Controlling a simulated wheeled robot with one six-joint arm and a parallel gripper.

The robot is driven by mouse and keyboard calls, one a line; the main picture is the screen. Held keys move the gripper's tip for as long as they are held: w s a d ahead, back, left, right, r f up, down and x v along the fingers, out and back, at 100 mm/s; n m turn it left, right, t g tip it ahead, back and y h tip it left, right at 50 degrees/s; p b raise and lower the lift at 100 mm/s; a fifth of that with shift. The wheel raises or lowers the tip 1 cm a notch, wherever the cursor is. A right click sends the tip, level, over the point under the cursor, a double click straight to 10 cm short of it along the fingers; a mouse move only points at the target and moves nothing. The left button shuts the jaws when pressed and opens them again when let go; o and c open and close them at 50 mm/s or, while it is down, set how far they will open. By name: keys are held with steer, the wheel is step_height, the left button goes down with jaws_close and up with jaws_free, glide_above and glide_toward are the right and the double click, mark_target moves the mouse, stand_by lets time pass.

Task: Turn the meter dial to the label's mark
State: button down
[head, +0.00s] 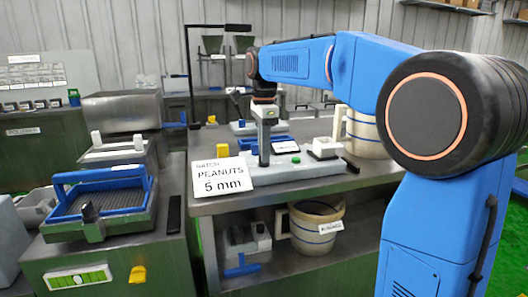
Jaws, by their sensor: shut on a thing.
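The label (222,177) stands tilted at the front left of the bench and reads "BATCH PEANUTS 5 mm". Right behind it is the low pale meter base (300,172), with a small green button on its right part. My gripper (264,158) points down from above at the left part of this base. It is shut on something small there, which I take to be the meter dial. The dial itself is hidden by the fingers and the label, so its scale and pointer cannot be read.
A blue-handled tray (100,200) sits on the left bench. Another bucket (317,228) is on the lower shelf.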

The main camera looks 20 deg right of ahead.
steer(key=c, duration=1.8)
jaws_free()
steer(key=shift+r, duration=0.1)
step_height(320, 180, up, 17)
steer(key=shift+r, duration=0.1)
steer(key=s+d+f+n+t, duration=0.2)
steer(key=s+f+n, duration=0.7)
steer(key=s+f, duration=0.7)
steer(key=s+d+f+n+t, duration=0.2)
steer(key=s+d+f+n, duration=0.3)
steer(key=s+f, duration=1.2)
step_height(320, 180, down, 3)
steer(key=n, duration=0.4)
steer(key=shift+f+t, duration=0.15)
steer(key=shift+t, duration=0.25)
